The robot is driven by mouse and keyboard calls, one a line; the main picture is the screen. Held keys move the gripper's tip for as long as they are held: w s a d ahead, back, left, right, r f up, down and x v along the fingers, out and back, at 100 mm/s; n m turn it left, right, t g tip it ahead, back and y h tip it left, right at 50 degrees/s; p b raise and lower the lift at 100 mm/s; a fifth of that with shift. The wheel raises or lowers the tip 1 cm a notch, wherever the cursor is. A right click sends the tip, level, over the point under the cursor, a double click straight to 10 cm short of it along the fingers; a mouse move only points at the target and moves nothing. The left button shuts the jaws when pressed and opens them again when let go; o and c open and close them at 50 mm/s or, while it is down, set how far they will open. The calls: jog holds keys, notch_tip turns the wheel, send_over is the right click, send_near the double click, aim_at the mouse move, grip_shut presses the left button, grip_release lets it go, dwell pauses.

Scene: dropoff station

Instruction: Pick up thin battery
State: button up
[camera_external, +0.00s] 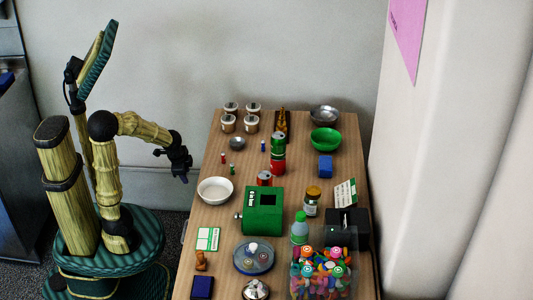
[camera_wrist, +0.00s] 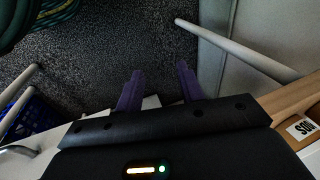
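Several small battery-like cylinders stand on the table (camera_external: 200,262): a red one (camera_external: 223,158), a green one (camera_external: 232,169) and a blue one (camera_external: 263,146). They are too small for me to tell which is the thin battery. My gripper (camera_external: 185,179) hangs in the air just off the table's left edge, left of the cylinders and pointing down. In the wrist view, the two purple fingers of my gripper (camera_wrist: 159,82) are apart with only floor between them. No battery shows in the wrist view.
A white bowl (camera_external: 215,190) stands near the left edge, in front of the cylinders. A small metal bowl (camera_external: 237,144) and several cups (camera_external: 228,124) stand behind them. A green box (camera_external: 263,211), cans (camera_external: 278,152) and a bin of colourful pieces (camera_external: 323,272) crowd the rest.

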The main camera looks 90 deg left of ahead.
jog(key=w+r+h+p, duration=0.1)
jog(key=w+r+p, duration=0.3)
jog(key=r+p, duration=0.5)
jog(key=w+r+h+p, duration=0.1)
jog(key=w+r+p, duration=0.3)
jog(key=r+p, duration=0.5)
jog(key=w+r+m+h+p, duration=0.1)
jog(key=w+r+p, duration=0.3)
jog(key=r+p, duration=0.5)
jog(key=p, duration=0.5)
jog(key=shift+w+a+r+t+h+p, duration=0.2)
jog(key=shift+w+r+t+h+p, duration=0.1)
jog(key=shift+w+r+p, duration=0.1)
jog(key=shift+f, duration=0.15)
send_near(223, 152)
jog(key=f, duration=0.3)
jog(key=w+f, duration=0.1)
jog(key=f, duration=0.1)
jog(key=shift+w+f, duration=0.15)
jog(key=shift+f, duration=1.15)
jog(key=shift+w+f, duration=0.2)
jog(key=shift+f, duration=1.1)
